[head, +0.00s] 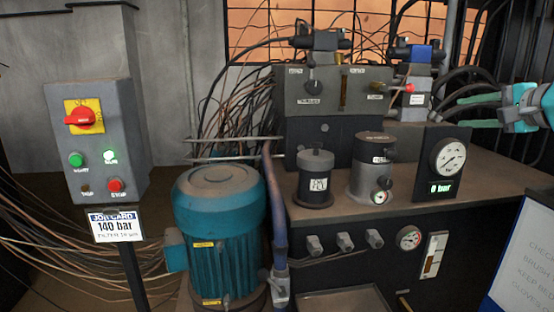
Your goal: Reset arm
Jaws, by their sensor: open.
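My gripper (474,111) comes in from the right edge of the head view, teal with two green-teal fingers pointing left. The fingers are spread apart with nothing between them. It shows above the right part of the hydraulic bench, in front of the black hoses and above the round pressure gauge (449,157). I cannot tell how far it is from the hoses or the bench. The rest of my arm is outside the picture. No flap discs show in this view.
A blue motor (222,235) stands beside the bench (330,215), which carries valves and canisters. A white notice board (525,262) is at lower right.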

